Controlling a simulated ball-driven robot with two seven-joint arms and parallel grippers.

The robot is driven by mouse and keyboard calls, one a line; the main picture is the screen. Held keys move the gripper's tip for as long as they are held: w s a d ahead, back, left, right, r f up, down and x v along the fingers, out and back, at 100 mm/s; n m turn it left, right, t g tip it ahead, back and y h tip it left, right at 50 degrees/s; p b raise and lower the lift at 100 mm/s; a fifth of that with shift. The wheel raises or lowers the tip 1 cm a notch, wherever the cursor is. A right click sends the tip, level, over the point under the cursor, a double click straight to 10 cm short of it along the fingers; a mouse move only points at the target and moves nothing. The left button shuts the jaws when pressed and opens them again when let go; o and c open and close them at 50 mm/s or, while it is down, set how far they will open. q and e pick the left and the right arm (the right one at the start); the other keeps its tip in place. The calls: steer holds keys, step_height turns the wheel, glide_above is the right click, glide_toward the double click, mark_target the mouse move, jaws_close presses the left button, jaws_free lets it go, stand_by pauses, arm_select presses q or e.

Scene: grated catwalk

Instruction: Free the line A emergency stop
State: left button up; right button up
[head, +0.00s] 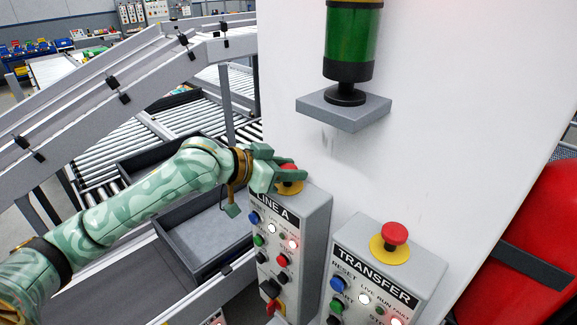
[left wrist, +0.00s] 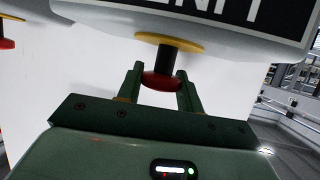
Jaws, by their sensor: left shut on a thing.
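The line A emergency stop (head: 290,169) is a red mushroom button on a yellow collar, on top of the grey LINE A box (head: 318,215). My left gripper (head: 279,174) reaches it from the left and is shut on it, partly covering it. In the left wrist view the red button head (left wrist: 162,81) sits between the two green fingers, with its black stem and yellow collar (left wrist: 170,42) showing beyond. The LINE A box has a lit white lamp, a lit red lamp, coloured buttons and a red switch (head: 270,288). My right gripper is not in view.
The TRANSFER box (head: 390,268) stands to the right with its own red emergency stop (head: 395,234). A green stack light (head: 350,45) on a grey bracket (head: 343,110) hangs above. A grey tray (head: 205,240) and roller conveyors (head: 155,125) lie left, behind my arm.

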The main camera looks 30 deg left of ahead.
arm_select(q)
steer(key=o, duration=1)
steer(key=shift+r, duration=0.35)
steer(key=shift+f, duration=0.1)
steer(key=shift+a, duration=0.1)
steer(key=shift+p+v, duration=3.05)
steer(key=shift+v, duration=5.1)
